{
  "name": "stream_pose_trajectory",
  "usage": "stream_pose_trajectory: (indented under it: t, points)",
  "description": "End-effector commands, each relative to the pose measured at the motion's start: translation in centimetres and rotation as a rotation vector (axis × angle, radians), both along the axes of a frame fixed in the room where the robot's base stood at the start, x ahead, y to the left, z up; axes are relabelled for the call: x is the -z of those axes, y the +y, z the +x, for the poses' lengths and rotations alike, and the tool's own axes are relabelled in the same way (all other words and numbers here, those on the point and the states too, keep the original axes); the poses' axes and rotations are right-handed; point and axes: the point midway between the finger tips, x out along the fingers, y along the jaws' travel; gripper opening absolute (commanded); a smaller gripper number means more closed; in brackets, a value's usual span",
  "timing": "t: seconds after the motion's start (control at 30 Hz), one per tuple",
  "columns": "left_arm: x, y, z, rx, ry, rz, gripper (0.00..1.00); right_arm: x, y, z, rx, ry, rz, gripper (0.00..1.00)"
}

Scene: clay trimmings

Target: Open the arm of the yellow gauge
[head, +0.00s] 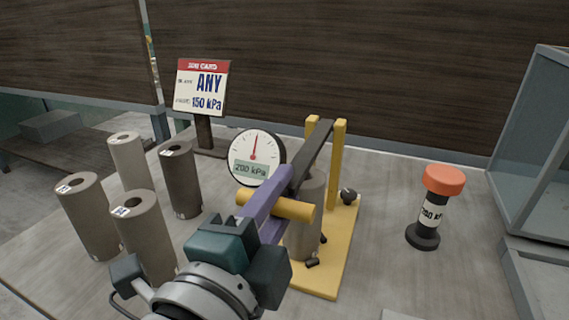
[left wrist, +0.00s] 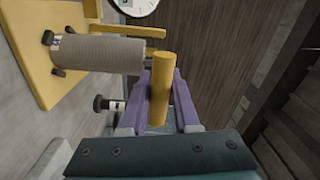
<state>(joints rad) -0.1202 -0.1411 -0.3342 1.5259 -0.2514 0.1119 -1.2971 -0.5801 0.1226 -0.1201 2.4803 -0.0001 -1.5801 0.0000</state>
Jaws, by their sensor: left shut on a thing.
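The yellow gauge has a flat yellow base (head: 338,262), two yellow posts at its back and a dark arm (head: 316,150) sloping from the posts toward me. A yellow handle (head: 299,209) crosses the arm's near end. My left gripper (head: 276,200), with purple fingers, is shut on this handle; the left wrist view shows the handle (left wrist: 160,88) between both fingers. A grey clay cylinder (head: 309,230) stands on the base beneath the arm, partly hidden by it. The round dial (head: 256,150) reads 200 kPa. My right gripper is not in view.
Several clay cylinders, including a dark one (head: 181,180), stand left of the gauge. A card (head: 202,88) behind them reads ANY and 150 kPa. A dark post with an orange top (head: 443,180) stands right. A glass-sided case (head: 545,150) is at far right. Wall panels rise behind.

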Motion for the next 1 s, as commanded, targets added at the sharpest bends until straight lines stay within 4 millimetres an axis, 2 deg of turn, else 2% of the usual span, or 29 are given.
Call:
stream_pose_trajectory:
  t: [0.1, 1.0]
  points:
    - [-0.01, 0.01, -0.01, 0.000, 0.000, -0.001, 0.00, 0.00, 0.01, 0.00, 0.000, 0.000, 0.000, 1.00]
    - [-0.03, 0.01, -0.01, 0.000, 0.000, -0.004, 0.00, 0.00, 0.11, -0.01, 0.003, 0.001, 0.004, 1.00]
